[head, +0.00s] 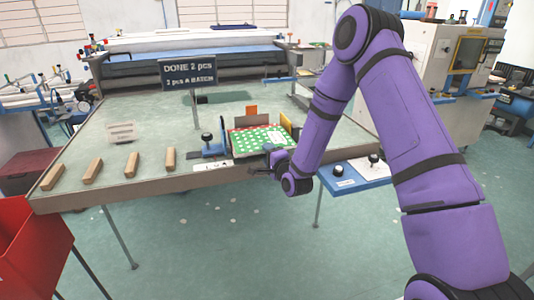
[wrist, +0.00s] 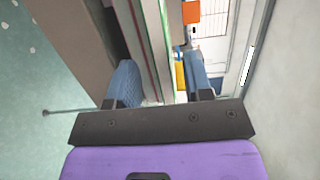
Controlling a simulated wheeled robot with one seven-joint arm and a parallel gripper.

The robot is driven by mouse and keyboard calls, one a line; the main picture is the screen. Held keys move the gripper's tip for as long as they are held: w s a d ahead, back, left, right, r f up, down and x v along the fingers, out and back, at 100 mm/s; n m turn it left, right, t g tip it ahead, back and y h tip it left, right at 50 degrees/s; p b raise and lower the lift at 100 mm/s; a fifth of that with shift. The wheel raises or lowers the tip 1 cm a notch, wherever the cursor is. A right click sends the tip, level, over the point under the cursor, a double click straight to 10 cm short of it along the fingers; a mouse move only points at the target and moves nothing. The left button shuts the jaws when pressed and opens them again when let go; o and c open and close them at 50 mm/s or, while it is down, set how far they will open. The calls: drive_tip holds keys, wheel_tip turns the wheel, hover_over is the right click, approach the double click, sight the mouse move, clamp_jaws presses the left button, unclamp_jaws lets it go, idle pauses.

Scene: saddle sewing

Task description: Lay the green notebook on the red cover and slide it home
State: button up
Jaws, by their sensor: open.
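The green notebook (head: 259,139), with white dots, lies flat in the fixture near the table's front edge. Red edges of the cover (head: 238,129) show at its back border; the notebook hides most of the cover. My gripper (head: 268,161) is at the notebook's front right, close to the table edge. In the wrist view my gripper (wrist: 161,78) is open, its two blue-grey fingers wide apart. Thin red and green edges run between the fingers; I cannot tell whether either finger touches them.
An orange block (head: 251,110) and a yellow guide (head: 286,121) stand behind and right of the notebook. A black knob clamp (head: 207,143) stands left. Several wooden blocks (head: 93,169) lie on the table's left. A sign (head: 188,73) stands behind. A blue panel with knobs (head: 355,176) is at right.

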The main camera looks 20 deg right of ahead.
drive_tip(key=shift+s, duration=2.65)
drive_tip(key=shift+r, duration=0.1)
drive_tip(key=s+d+r+n+g+h, duration=0.1)
drive_tip(key=s+r+n+g, duration=0.15)
drive_tip(key=r, duration=0.35)
drive_tip(key=s+d+r+n+g, duration=0.1)
drive_tip(key=s+r+n+g, duration=0.2)
drive_tip(key=r, duration=0.4)
drive_tip(key=s+d+r+n+g+h, duration=0.1)
drive_tip(key=s+d+r+n, duration=0.1)
drive_tip(key=s+r+n, duration=0.3)
drive_tip(key=s+d+r+n+g, duration=0.1)
drive_tip(key=s+r+g, duration=0.1)
drive_tip(key=s, duration=0.7)
drive_tip(key=s+d+r+n+g+h, duration=0.1)
drive_tip(key=s+r+n+g, duration=0.1)
drive_tip(key=s+r, duration=0.3)
drive_tip(key=s+d+r+n+g, duration=0.1)
drive_tip(key=s+r, duration=0.3)
drive_tip(key=s, duration=1)
drive_tip(key=shift+n+g, duration=0.45)
drive_tip(key=shift+n, duration=0.2)
